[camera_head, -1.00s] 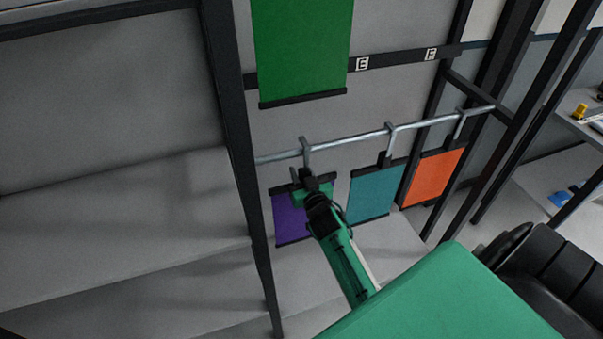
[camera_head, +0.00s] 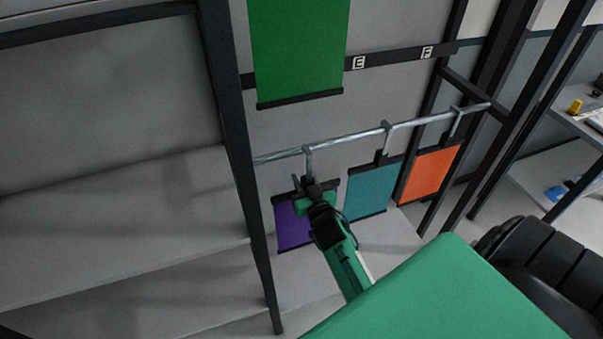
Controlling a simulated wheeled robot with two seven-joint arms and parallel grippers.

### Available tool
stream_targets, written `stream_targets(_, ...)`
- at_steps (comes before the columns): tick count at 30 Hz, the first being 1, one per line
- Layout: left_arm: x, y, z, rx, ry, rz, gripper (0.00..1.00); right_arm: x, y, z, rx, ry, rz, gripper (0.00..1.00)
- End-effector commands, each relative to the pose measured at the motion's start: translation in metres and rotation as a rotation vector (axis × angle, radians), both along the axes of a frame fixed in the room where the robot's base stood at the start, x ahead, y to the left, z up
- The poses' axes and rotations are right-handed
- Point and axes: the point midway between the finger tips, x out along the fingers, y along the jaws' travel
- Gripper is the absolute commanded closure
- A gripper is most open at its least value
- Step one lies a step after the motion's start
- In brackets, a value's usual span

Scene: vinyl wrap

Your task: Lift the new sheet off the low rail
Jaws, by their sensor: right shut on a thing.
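A purple sheet (camera_head: 291,228) with dark top and bottom bars is at the left end of the low rail (camera_head: 345,139). My right gripper (camera_head: 308,188) is shut on its top bar, just below a grey hook (camera_head: 308,160) at the rail. The gripper and wrist cover part of the sheet's upper right. Whether the sheet still bears on the rail cannot be told. A teal sheet (camera_head: 371,190) and an orange sheet (camera_head: 429,174) hang from the rail to its right. My left gripper is not in view.
A large green sheet (camera_head: 298,50) hangs above the rail, beside a dark strip with letter plates E (camera_head: 358,63) and F (camera_head: 427,52). A dark upright post (camera_head: 238,140) stands close left of the purple sheet. Dark frame posts and a side table stand at right.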

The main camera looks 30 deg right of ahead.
Motion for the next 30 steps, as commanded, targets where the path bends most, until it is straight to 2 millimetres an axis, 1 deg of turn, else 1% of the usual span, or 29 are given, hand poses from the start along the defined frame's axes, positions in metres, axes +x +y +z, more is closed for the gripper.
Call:
stream_targets(3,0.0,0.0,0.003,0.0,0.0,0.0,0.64,-0.01,0.002,0.001,0.0,0.001,-0.001,0.98)
stream_targets(30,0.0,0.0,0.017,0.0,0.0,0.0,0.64,-0.079,0.019,0.001,0.0,0.0,-0.001,0.98)
